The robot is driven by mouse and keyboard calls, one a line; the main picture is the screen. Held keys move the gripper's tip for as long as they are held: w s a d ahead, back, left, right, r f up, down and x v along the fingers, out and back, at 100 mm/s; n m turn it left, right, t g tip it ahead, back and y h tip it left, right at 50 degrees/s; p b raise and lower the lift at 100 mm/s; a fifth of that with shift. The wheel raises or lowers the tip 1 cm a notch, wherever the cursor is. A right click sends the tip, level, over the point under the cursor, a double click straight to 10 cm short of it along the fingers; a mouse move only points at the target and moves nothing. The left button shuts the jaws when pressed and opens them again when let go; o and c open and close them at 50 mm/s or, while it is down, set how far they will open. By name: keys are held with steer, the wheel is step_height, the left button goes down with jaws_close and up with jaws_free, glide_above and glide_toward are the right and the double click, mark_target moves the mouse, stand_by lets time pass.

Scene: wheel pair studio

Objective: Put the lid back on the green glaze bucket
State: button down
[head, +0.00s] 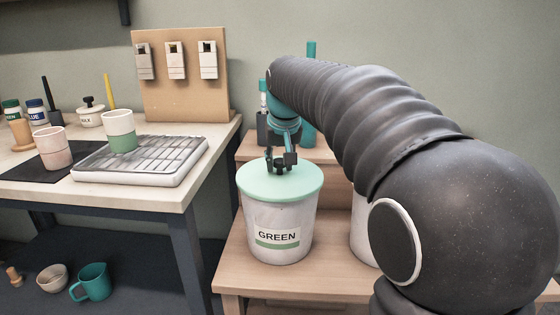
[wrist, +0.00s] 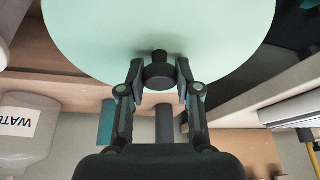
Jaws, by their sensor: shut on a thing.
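The green glaze bucket (head: 279,225) is white with a "GREEN" label and stands on the wooden bench. The pale green lid (head: 258,182) lies over the bucket's mouth and looks about level. I cannot tell whether it is fully seated. My gripper (head: 281,162) is above the lid's middle, shut on its dark knob. In the wrist view the lid (wrist: 95,35) fills the top, and my gripper (wrist: 160,80) has a finger on each side of the knob (wrist: 159,76). The lid hides the bucket's mouth.
A second white bucket (head: 362,232) stands to the right, partly behind my arm. Teal bottles (head: 308,125) stand on the raised shelf behind. A table at left holds a rack tray (head: 180,174), cups and jars. A container labelled "WATE" (wrist: 24,130) shows in the wrist view.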

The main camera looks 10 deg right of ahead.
steer(key=shift+c, duration=1.2)
jaws_free()
steer(key=shift+r, duration=0.1)
steer(key=shift+r+p, duration=2.15)
steer(key=shift+r, duration=1.25)
jaws_close()
